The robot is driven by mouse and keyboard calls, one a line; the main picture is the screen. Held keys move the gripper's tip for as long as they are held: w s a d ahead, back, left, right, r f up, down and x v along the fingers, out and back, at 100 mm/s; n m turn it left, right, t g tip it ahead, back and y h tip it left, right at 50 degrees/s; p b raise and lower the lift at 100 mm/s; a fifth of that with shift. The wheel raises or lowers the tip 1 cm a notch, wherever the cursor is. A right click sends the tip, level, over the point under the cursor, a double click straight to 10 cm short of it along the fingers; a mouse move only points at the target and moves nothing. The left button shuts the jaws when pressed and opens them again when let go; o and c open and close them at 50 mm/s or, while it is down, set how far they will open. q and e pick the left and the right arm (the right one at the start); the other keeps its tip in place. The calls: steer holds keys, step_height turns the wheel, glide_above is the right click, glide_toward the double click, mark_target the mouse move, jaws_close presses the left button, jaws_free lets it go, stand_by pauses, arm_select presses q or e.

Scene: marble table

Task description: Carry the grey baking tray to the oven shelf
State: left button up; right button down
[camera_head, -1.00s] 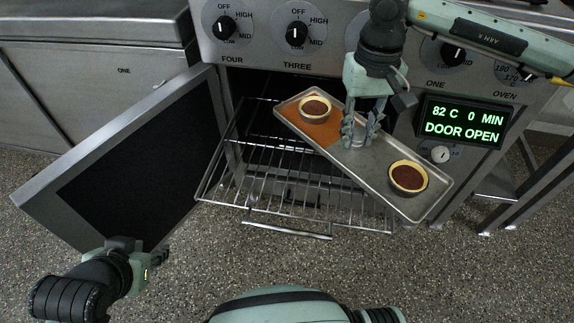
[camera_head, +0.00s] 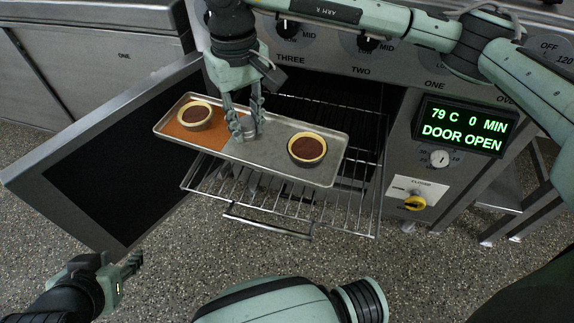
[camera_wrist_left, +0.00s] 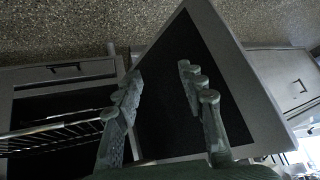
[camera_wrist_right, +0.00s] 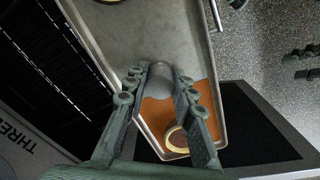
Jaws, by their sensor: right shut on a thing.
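The grey baking tray (camera_head: 270,157) hangs over the pulled-out wire oven shelf (camera_head: 325,205), tilted a little down to the right in the head view. It carries two filled ramekins, one at the left (camera_head: 194,115) on an orange-brown patch (camera_head: 185,130) and one at the right (camera_head: 306,148). My right gripper (camera_head: 243,128) is shut on a part in the tray's middle; the right wrist view shows a grey rounded grip (camera_wrist_right: 160,82) between the fingers. My left gripper (camera_head: 128,268) is open and empty at the lower left, its fingers apart in the left wrist view (camera_wrist_left: 160,100).
The open oven door (camera_head: 110,160) stands left of the shelf. A lit display (camera_head: 462,128) reads 79 C, DOOR OPEN. Speckled floor (camera_head: 400,280) lies clear in front.

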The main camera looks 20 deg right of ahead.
mark_target(288, 132)
steer(key=a, duration=0.3)
steer(key=shift+s+a+r+n, duration=0.1)
steer(key=shift+a+r+n, duration=0.1)
steer(key=shift+n, duration=0.2)
steer(key=shift+f, duration=0.2)
steer(key=d+f, duration=0.2)
steer(key=d, duration=0.1)
steer(key=d+f, duration=0.2)
steer(key=d, duration=0.2)
steer(key=d+f, duration=0.2)
steer(key=d, duration=0.2)
steer(key=shift+s+f+p, duration=0.35)
steer(key=shift+f, duration=2)
arm_select(q)
steer(key=s+a+g, duration=0.1)
steer(key=s+a+f+g+y, duration=0.1)
steer(key=s, duration=0.1)
steer(key=shift+a+f, duration=0.15)
steer(key=shift+a, duration=0.2)
steer(key=shift+w+d+r+t, duration=0.2)
steer(key=shift+w+d+t, duration=0.35)
steer(key=shift+w, duration=0.1)
arm_select(e)
steer(key=shift+f, duration=0.1)
arm_select(q)
steer(key=shift+w+d+r, duration=0.1)
arm_select(e)
steer(key=c, duration=1.3)
jaws_free()
steer(key=shift+o, duration=0.2)
